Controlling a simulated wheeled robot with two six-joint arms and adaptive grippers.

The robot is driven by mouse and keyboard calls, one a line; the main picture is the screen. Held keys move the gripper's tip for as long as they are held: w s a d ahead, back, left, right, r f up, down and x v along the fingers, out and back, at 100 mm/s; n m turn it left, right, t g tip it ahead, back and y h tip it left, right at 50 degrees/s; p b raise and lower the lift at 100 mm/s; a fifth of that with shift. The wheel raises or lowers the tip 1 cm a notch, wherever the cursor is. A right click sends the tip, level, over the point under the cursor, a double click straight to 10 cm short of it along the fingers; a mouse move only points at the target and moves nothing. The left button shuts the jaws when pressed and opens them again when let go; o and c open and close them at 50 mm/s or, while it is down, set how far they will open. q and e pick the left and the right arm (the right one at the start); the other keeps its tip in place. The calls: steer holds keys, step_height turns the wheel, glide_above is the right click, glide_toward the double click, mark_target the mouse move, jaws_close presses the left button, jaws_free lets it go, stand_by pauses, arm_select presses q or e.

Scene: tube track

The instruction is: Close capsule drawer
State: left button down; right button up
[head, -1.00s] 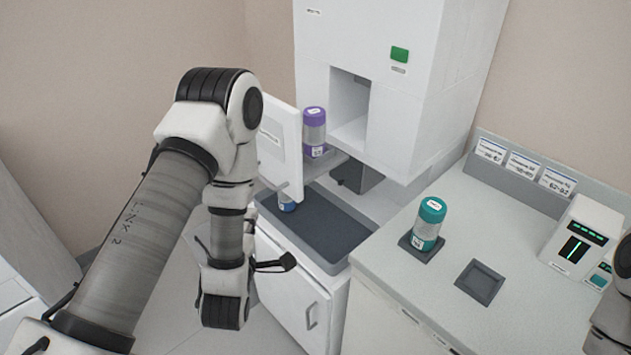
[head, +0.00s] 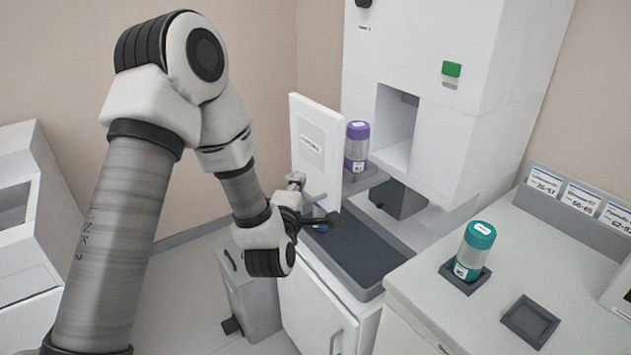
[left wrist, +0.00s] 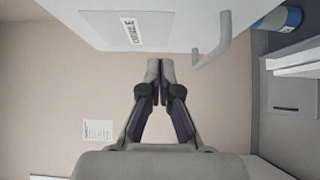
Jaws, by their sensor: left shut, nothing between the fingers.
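The capsule drawer is pulled out from the tall white machine. Its white labelled front panel (head: 318,150) stands upright, and a purple-capped capsule (head: 356,147) sits on the drawer tray behind it. In the left wrist view the front panel (left wrist: 175,22) fills the top, with a grey handle (left wrist: 213,45) to the right. My left gripper (left wrist: 160,68) is shut and empty, its fingertips close to the panel's edge. In the head view it is by the lower part of the panel, partly hidden by its own wrist; contact cannot be told. My right gripper is out of view.
A dark tray (head: 352,250) lies on the cabinet below the drawer, with a blue-topped item (head: 320,213) near the gripper. A teal-capped capsule (head: 474,250) stands on the right counter beside an empty square holder (head: 530,320). A grey bin (head: 250,290) stands on the floor.

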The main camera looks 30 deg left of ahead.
mark_target(319, 164)
arm_select(q)
steer(key=w, duration=0.1)
steer(key=w+p, duration=0.1)
steer(key=w, duration=0.1)
steer(key=w+d, duration=0.1)
steer(key=w, duration=0.1)
steer(key=shift+r+p, duration=0.3)
steer(key=shift+p, duration=0.1)
steer(key=shift+w+d, duration=0.1)
steer(key=shift+w, duration=0.1)
steer(key=shift+f, duration=0.15)
steer(key=shift+a, duration=0.2)
steer(key=shift+w+d, duration=0.1)
